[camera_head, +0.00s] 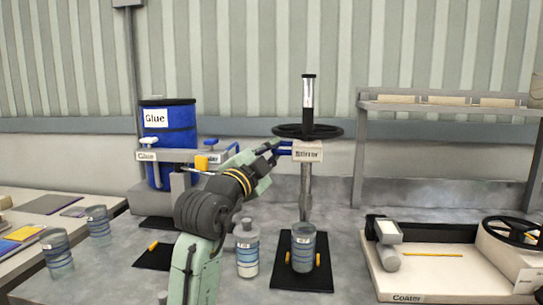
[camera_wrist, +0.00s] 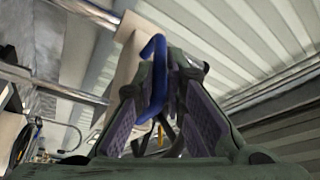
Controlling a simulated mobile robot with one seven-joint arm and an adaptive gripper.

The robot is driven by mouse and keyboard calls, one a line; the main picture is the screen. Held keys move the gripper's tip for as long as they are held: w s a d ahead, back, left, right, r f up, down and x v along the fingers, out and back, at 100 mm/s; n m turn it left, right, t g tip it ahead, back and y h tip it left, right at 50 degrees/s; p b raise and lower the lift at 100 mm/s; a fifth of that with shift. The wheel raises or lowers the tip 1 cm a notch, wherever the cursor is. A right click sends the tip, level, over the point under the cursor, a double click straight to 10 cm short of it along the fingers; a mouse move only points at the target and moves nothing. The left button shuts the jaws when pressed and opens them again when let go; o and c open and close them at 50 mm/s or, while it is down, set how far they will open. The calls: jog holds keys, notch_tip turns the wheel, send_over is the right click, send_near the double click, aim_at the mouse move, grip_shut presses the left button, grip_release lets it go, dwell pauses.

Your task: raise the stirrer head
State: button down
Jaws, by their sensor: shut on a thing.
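The stirrer head (camera_head: 307,152) is a pale labelled block in the middle of the head view, on an upright post. A dark handwheel (camera_head: 290,131) is just above it. A blue handle (camera_head: 284,150) sticks out from its left side; it also shows in the wrist view (camera_wrist: 157,70) as a bent blue bar between the fingers. My gripper (camera_head: 274,149) is shut on this handle, at the left of the head. A blue-banded cup (camera_head: 303,250) stands below the head on a black base (camera_head: 283,278). The handle's far end is partly hidden by the fingers.
A bottle (camera_head: 247,246) stands left of the cup. A blue glue drum (camera_head: 178,128) is at the back left, behind a bench device. A coater (camera_head: 455,265) stands at the right, with a shelf (camera_head: 425,106) behind it. Several cups stand on the left.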

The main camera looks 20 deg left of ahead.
jog(key=c, duration=1.9)
grip_release()
jog(key=shift+r, duration=0.35)
jog(key=v, duration=1.2)
jog(key=shift+f, duration=0.15)
jog(key=shift+a, duration=0.1)
